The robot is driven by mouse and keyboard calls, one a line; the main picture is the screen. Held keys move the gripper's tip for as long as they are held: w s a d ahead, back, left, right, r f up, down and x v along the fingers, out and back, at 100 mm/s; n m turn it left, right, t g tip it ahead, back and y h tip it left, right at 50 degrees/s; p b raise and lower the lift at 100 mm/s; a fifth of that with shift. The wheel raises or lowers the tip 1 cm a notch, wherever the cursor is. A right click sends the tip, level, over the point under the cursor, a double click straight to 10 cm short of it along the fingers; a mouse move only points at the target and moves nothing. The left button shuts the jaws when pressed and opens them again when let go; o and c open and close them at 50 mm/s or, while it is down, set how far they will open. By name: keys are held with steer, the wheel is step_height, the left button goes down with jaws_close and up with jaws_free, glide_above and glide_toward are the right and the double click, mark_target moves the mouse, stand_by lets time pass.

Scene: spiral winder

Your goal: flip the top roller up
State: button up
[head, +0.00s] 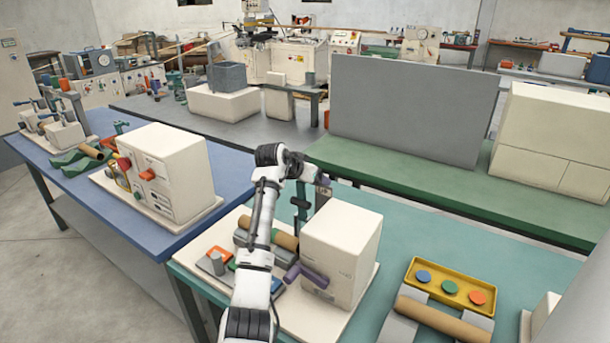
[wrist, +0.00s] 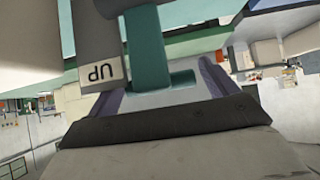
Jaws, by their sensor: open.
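The winder is a white box (head: 342,250) on a pale base at the front of the teal table. A teal upright arm (head: 301,205) stands behind it; in the wrist view a teal bar with a short foot (wrist: 150,50) crosses the picture. Beside that bar, a grey part (wrist: 98,40), apparently the top roller, carries a label reading "UP" (wrist: 102,72), upside down here. My gripper (wrist: 160,88) is open, its purple fingers on either side of the teal foot. Contact cannot be told.
A yellow tray (head: 450,288) with coloured discs is at right. Another machine (head: 168,170) stands on the blue table (head: 75,205). A grey panel (head: 413,108) stands behind.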

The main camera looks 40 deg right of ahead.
steer(key=b+v, duration=0.4)
steer(key=v, duration=0.9)
steer(key=shift+s+a+r+b, duration=0.15)
steer(key=shift+a+r+b, duration=0.05)
steer(key=shift+a+b, duration=0.1)
